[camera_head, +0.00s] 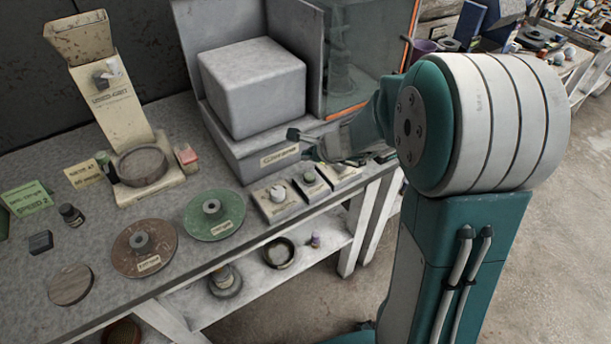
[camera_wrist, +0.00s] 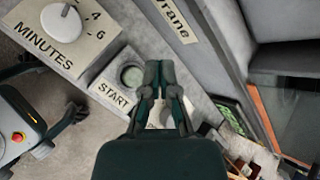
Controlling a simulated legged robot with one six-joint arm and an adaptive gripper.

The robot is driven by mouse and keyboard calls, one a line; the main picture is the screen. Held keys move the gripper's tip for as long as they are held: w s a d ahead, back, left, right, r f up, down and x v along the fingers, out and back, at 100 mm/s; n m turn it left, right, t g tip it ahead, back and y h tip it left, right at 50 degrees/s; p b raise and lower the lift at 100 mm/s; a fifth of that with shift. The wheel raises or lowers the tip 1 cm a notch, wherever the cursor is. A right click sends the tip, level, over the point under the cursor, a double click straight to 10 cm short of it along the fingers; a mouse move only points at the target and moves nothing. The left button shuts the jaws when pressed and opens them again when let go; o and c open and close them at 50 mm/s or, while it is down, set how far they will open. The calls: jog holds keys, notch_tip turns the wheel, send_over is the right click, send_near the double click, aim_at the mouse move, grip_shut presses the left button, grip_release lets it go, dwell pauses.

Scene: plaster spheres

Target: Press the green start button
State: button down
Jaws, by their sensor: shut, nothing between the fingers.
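The green start button (camera_head: 309,177) sits on a small pale box (camera_head: 317,188) on the bench, in front of the grey machine. My gripper (camera_wrist: 159,66) is shut and empty. Its fingertips appear just right of the button in the wrist view and cover part of the box. I cannot tell their height above it or whether they touch anything. In the head view my arm reaches left over the controls, and the fingers are hard to make out.
A MINUTES dial box (camera_head: 277,201) stands left of the start box; its white knob (camera_wrist: 62,22) shows in the wrist view. Another pale box (camera_head: 342,174) stands to the right. The grey machine (camera_head: 250,90) rises close behind. Green (camera_head: 215,215) and brown (camera_head: 145,248) discs lie left.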

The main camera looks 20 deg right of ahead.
aim_at(311, 176)
jog(key=f, duration=0.1)
jog(key=d+f, duration=0.1)
jog(key=f, duration=0.1)
jog(key=shift+d+f, duration=0.2)
jog(key=shift+d, duration=0.1)
jog(key=shift+a+f, duration=0.1)
jog(key=shift+f, duration=0.4)
jog(key=shift+a+f, duration=0.15)
jog(key=shift+a, duration=0.3)
jog(key=shift+d, duration=0.4)
jog(key=shift+a, duration=0.25)
jog(key=shift+d, duration=0.1)
jog(key=shift+s+f, duration=0.1)
jog(key=shift+f, duration=0.25)
